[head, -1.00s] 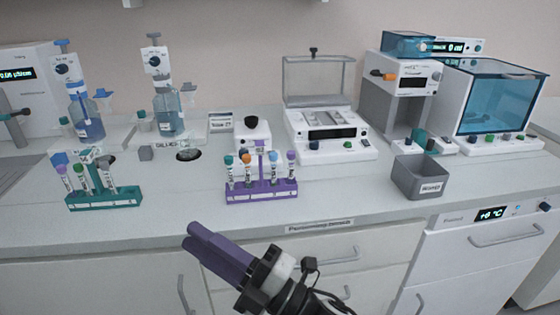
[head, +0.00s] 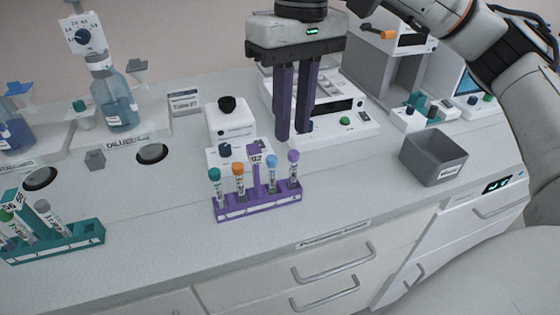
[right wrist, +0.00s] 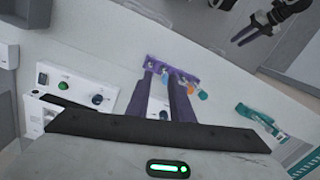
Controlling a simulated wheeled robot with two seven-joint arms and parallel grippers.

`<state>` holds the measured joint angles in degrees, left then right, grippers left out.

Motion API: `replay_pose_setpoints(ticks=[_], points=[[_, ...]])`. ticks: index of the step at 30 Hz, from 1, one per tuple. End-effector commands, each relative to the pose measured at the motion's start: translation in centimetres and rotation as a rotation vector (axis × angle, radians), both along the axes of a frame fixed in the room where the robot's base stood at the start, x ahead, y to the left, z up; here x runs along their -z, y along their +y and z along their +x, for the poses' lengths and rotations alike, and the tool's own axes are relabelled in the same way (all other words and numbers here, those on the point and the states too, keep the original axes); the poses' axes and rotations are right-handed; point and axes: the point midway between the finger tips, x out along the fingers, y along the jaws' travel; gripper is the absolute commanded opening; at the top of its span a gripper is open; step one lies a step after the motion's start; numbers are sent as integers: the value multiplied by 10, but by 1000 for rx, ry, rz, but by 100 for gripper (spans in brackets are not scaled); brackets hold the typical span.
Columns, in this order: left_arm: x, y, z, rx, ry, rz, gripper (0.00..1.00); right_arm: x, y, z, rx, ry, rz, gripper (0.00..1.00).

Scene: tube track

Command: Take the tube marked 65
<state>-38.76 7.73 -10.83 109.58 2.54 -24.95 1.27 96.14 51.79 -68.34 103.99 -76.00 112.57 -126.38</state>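A purple rack (head: 258,207) stands on the counter with a teal-capped tube (head: 216,188), an orange-capped tube (head: 239,184), a blue-capped tube (head: 272,174) and a purple-capped tube (head: 294,169). A green rack (head: 60,245) at the left holds more tubes, including a grey-capped one (head: 47,214). I cannot read a 65 on any tube. My right gripper (head: 293,137) points down, open and empty, above and behind the purple rack. The right wrist view shows the purple rack (right wrist: 172,70) beyond its fingers. My left gripper (right wrist: 246,34) appears there at top right; its opening is unclear.
A grey bin (head: 433,160) is at the right. Diluent bottle (head: 118,105) stands at back left. The counter between the two racks is clear.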

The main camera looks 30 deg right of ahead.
Motion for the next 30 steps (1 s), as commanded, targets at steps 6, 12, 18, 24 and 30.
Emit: replay_pose_setpoints(ticks=[6,12,18,24,30], points=[[12,0,-5,1,10,1,31,12,-19,1,-18,-18,-62,20],[23,0,-9,2,22,3,31,37,-18,1,-18,-20,-59,20],[19,-1,-9,4,22,2,31,50,-17,4,-16,-19,-59,20],[13,-1,-8,2,15,0,31,80,-16,11,-16,-19,-59,20],[12,-1,-7,3,14,-1,31,92,-16,11,-17,-22,-57,20]])
